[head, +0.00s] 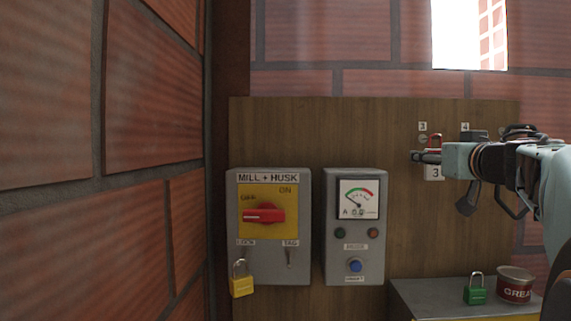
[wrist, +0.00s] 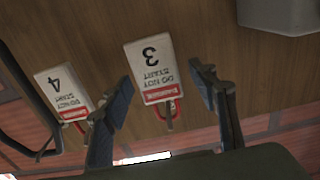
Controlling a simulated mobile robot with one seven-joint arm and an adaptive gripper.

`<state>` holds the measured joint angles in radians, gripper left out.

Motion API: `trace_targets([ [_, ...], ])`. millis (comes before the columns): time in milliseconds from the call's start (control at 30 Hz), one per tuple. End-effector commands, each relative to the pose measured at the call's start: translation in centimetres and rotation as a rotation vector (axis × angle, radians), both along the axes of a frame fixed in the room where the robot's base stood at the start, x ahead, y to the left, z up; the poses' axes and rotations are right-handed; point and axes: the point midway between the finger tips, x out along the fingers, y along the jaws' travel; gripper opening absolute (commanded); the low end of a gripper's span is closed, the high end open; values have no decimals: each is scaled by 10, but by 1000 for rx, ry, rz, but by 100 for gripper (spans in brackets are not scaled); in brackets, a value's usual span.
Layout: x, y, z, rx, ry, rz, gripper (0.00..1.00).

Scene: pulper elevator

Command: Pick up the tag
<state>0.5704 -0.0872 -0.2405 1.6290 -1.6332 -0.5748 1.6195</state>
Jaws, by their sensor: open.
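A white tag marked 3 (wrist: 152,68), with "DO NOT START" and a red band, hangs by a red loop on the wooden board. It shows upside down in the wrist view and partly in the head view (head: 435,173), below the small 3 label. My gripper (wrist: 162,95) is open. Its two fingers stand on either side of this tag in the wrist view, with gaps between them and its edges. A similar tag marked 4 (wrist: 62,91) hangs beside it, outside the fingers. In the head view my gripper hides most of that area.
The MILL + HUSK switch box (head: 268,266) has a red handle and a yellow padlock (head: 241,279) at its lower left. A meter box (head: 355,240) is beside it. A green padlock (head: 475,292) and a red can (head: 515,286) stand on a grey surface (head: 430,300) below my arm.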

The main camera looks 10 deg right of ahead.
Motion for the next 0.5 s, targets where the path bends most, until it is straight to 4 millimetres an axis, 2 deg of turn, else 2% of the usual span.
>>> trace_targets([
  [133, 0, 0, 0, 0, 0, 0, 52],
  [500, 0, 0, 0, 0, -1, 0, 13],
])
